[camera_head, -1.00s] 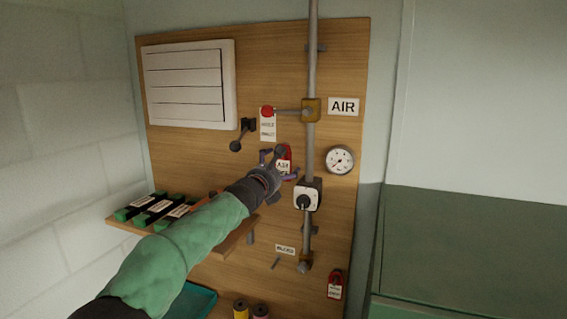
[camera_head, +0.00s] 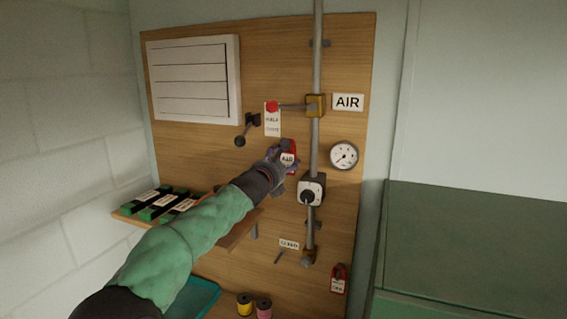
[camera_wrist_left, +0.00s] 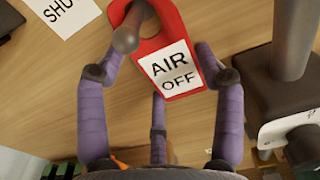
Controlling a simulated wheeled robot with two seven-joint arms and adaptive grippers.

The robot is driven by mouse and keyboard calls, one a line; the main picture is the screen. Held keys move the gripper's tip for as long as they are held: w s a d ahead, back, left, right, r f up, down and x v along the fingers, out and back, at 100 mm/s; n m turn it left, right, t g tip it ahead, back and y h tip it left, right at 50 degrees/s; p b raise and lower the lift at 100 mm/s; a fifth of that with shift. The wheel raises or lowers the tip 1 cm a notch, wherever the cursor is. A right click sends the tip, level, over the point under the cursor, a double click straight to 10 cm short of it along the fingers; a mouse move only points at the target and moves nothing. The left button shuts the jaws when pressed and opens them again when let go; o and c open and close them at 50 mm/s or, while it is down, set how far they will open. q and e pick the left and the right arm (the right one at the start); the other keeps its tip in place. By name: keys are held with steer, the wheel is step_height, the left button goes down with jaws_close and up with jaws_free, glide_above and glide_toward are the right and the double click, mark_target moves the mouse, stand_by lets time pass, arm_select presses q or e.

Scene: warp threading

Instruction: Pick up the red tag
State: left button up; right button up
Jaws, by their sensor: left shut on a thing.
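The red tag (camera_head: 292,148) with a white label hangs on the wooden board, left of the vertical pipe. In the left wrist view the red tag (camera_wrist_left: 156,30) reads "AIR OFF" and its top loops around a round-ended peg (camera_wrist_left: 126,38). My left gripper (camera_head: 284,158) is at the tag, shut on it, with purple-grey fingers either side and one behind or below it. In the left wrist view the gripper (camera_wrist_left: 160,85) has its fingers close about the tag's lower part. My right gripper is not in view.
Close by are the vertical pipe (camera_head: 317,60), a black-and-white knob box (camera_head: 311,191), a gauge (camera_head: 343,156) and a lever with a black ball (camera_head: 240,141). A white tag (camera_head: 272,121) hangs above. Another red tag (camera_head: 338,280) is low on the board.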

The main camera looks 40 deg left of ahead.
arm_select(q)
steer(key=shift+r, duration=0.55)
steer(key=shift+s+r, duration=0.15)
steer(key=shift+s, duration=0.1)
steer(key=v, duration=1.7)
steer(key=shift+s, duration=0.3)
steer(key=shift+d, duration=0.1)
